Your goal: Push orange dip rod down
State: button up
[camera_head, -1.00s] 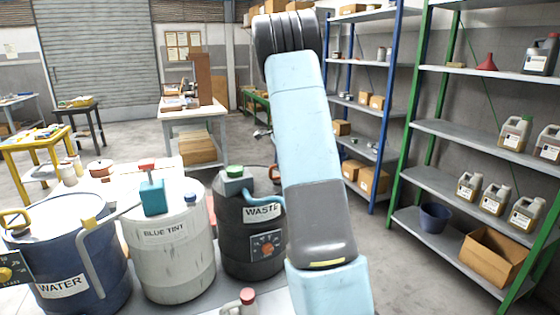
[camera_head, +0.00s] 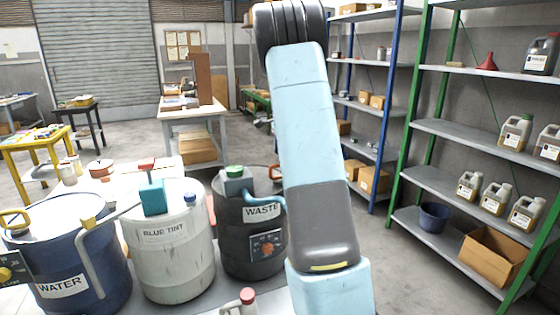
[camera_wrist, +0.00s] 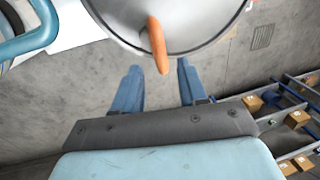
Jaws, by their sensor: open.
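The orange dip rod (camera_wrist: 157,44) shows in the wrist view at top centre. It stands out against a round grey metal container (camera_wrist: 205,38). Its rounded lower end in the picture lies near the gap between my fingertips. My gripper (camera_wrist: 158,70) is open, with one blue finger on each side of that gap and nothing held. I cannot tell whether a finger touches the rod. In the head view a small orange piece (camera_head: 275,172) shows by the black WASTE drum (camera_head: 238,258), partly behind my arm. I cannot tell if it is the same rod. My gripper is hidden there.
A white BLUE TINT drum (camera_head: 170,265) and a blue WATER drum (camera_head: 75,255) stand left of the WASTE drum. A teal pipe (camera_wrist: 30,42) curves at the wrist view's upper left. Shelves (camera_head: 480,185) stand right; open floor (camera_head: 385,240) lies before them.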

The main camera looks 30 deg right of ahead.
notch_tip(320, 180, up, 9)
jog(key=s, duration=0.1)
jog(key=shift+s+f, duration=0.2)
jog(key=shift+s, duration=0.2)
jog(key=shift+a, duration=0.1)
